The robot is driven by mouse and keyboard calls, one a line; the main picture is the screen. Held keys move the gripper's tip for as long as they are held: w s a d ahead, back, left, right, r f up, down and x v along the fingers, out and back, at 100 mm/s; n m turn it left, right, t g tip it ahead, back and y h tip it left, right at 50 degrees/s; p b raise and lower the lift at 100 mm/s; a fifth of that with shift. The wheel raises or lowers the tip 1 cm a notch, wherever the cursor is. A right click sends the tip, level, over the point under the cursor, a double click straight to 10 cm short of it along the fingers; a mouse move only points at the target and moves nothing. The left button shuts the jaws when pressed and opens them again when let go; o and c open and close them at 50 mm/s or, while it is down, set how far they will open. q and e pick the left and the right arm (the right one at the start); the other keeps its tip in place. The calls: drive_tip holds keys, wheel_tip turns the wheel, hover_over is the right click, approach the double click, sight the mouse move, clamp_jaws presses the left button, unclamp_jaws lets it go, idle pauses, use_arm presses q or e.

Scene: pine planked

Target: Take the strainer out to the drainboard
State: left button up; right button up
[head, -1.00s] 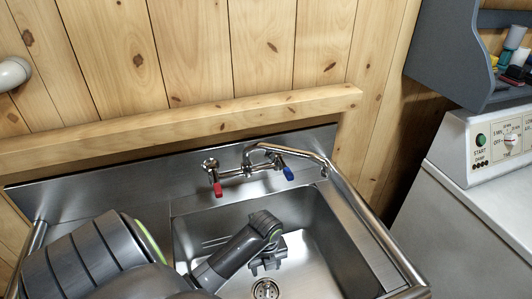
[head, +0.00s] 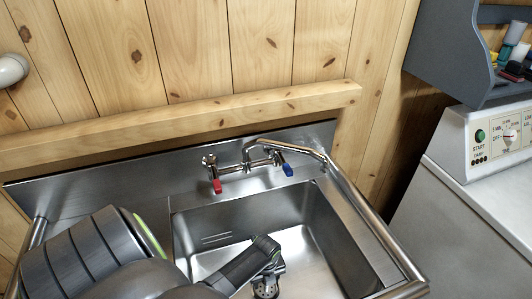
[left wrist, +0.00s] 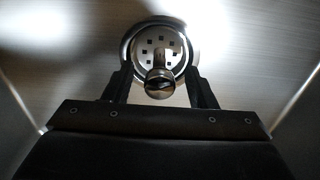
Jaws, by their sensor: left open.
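The strainer (left wrist: 141,52) is a round steel disc with small square holes and a raised central knob (left wrist: 160,85). In the left wrist view it sits at the drain in the sink floor. My left gripper (left wrist: 158,76) is open, its two fingers on either side of the knob with gaps visible. In the head view my left gripper (head: 265,284) is low in the basin (head: 310,235), over the drain, and mostly hides the strainer. The drainboard lies left of the basin, largely hidden behind my left arm. My right gripper is not in view.
A tap (head: 285,148) with red and blue handles stands at the basin's back, its spout swung right. A steel rail (head: 370,215) runs along the right side. A white machine (head: 480,200) stands farther right. The basin's right part is clear.

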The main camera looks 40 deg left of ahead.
use_arm(q)
drive_tip(key=shift+f, duration=0.7)
drive_tip(key=c, duration=1.1)
drive_tip(key=shift+r, duration=0.1)
